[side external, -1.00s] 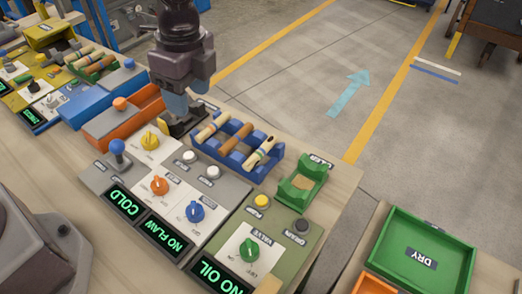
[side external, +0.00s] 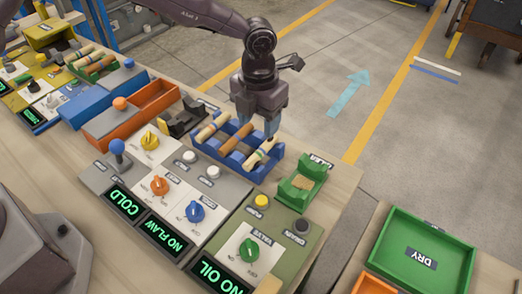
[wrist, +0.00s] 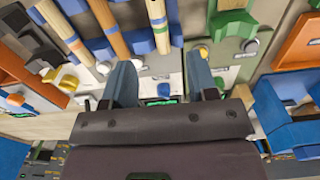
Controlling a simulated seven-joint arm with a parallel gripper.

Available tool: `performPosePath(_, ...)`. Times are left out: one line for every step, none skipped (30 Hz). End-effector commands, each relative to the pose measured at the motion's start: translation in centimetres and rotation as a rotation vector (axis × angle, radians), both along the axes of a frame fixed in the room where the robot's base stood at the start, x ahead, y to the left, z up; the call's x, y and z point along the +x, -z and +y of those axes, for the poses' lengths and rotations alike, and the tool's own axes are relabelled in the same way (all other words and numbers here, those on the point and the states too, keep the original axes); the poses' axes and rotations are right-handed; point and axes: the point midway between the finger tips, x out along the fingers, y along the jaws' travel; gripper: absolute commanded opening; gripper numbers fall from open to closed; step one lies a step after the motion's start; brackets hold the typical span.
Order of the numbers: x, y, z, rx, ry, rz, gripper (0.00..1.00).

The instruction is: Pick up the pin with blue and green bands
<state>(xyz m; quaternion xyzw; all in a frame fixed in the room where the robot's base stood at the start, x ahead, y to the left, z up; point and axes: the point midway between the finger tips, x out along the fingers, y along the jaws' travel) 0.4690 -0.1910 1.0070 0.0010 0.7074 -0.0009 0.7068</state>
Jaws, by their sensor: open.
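The pin with blue and green bands (side external: 262,152) is pale wood and lies at the right end of the blue rack (side external: 238,165). In the wrist view this pin (wrist: 157,12) enters from the top, with its bands near its lower end. My gripper (side external: 258,126) is above the right part of the rack, close over this pin. In the wrist view my open gripper (wrist: 161,80) has its two fingers apart, with nothing between them, one to either side of the pin's line. Whether the fingers touch anything is hard to tell.
Buttons and knobs fill the panels in front.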

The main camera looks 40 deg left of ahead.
Motion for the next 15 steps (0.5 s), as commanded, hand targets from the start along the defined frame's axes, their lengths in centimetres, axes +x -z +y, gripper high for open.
performPosePath(-0.1,1.1,0.0,0.001,0.001,0.003,0.53)
performPosePath(-0.1,1.6,0.0,0.002,0.002,0.003,0.53)
performPosePath(-0.1,2.2,0.0,0.001,0.001,0.002,0.53)
performPosePath(0.0,2.6,0.0,0.0,0.0,0.002,0.53)
performPosePath(0.0,2.9,0.0,0.0,0.0,0.002,0.53)
performPosePath(0.0,3.3,0.0,0.0,-0.001,0.001,0.53)
performPosePath(0.0,3.5,0.0,0.0,-0.001,0.001,0.53)
performPosePath(0.0,3.6,0.0,0.0,-0.001,0.0,0.53)
performPosePath(0.0,3.8,0.0,0.0,-0.002,0.0,0.53)
performPosePath(0.0,4.0,0.0,0.0,-0.002,0.0,0.53)
performPosePath(0.0,4.3,0.0,0.0,-0.002,0.0,0.53)
performPosePath(0.1,4.7,0.0,0.001,-0.002,0.001,0.53)
performPosePath(0.1,5.2,0.1,0.001,-0.002,0.002,0.53)
performPosePath(0.2,5.7,0.1,0.001,-0.002,0.003,0.53)
performPosePath(0.3,6.3,0.1,0.001,-0.003,0.002,0.53)
